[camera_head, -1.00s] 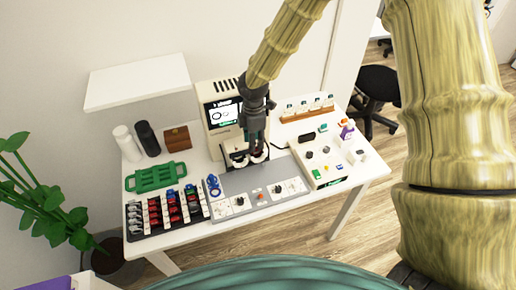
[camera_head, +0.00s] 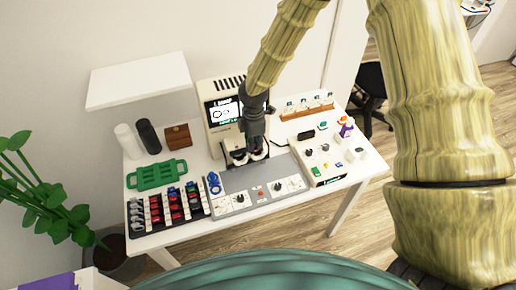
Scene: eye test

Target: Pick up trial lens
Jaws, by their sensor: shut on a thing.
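My gripper (camera_head: 257,154) points down at the front of the white lens-reading machine (camera_head: 222,128), just behind the grey mat (camera_head: 262,180). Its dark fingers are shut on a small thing. That thing is mostly hidden and too small to identify, so I cannot tell whether it is a trial lens. Pale spots show at the fingertips. A black tray of trial lenses (camera_head: 168,209) with red, blue and clear or grey pieces in rows stands at the table's front left, apart from my gripper.
A green rack (camera_head: 156,176), a blue stand-like item (camera_head: 214,183) and a wooden box (camera_head: 178,136) are on the left. A white panel with small items (camera_head: 330,158) is on the right. A wooden rack of bottles (camera_head: 307,108) stands behind. A white shelf (camera_head: 138,80) overhangs the left back.

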